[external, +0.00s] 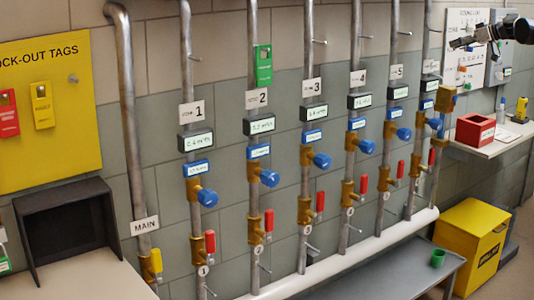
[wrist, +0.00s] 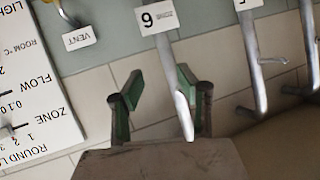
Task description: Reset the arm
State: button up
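My arm (external: 515,29) reaches in from the right edge at the top of the external view. My gripper (external: 460,43) is at its left end, pointing left in front of the white wall panel. In the wrist view my gripper (wrist: 162,103) shows two green-padded fingers spread apart with nothing held between them. The pipe labelled 6 (wrist: 176,80) shows behind the gap between the fingers. I cannot tell how far it is from them.
Numbered pipes with blue knobs (external: 269,178) and red levers (external: 269,220) line the wall. A green tag (external: 263,65) hangs on pipe 2. A shelf (external: 487,149) holds a red box (external: 475,130). A yellow bin (external: 470,240) stands below.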

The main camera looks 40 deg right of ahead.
jog(key=s+a+f+g+b, duration=0.1)
jog(key=s+a+f+g, duration=0.1)
jog(key=s+a, duration=0.85)
jog(key=s+a+f+g, duration=0.2)
jog(key=s+a, duration=0.5)
jog(key=a, duration=0.7)
jog(key=s+a+f, duration=0.2)
jog(key=s+f, duration=0.2)
jog(key=s, duration=0.3)
jog(key=s+a+f+g+h+b, duration=0.1)
jog(key=s+a+f, duration=0.2)
jog(key=s, duration=0.4)
jog(key=s+a+f+g+h, duration=0.1)
jog(key=s+a+f, duration=0.1)
jog(key=s+f, duration=0.2)
jog(key=s, duration=0.3)
jog(key=shift+s+a+f+b, duration=0.2)
jog(key=shift+s+f+b, duration=0.15)
jog(key=shift+f, duration=0.05)
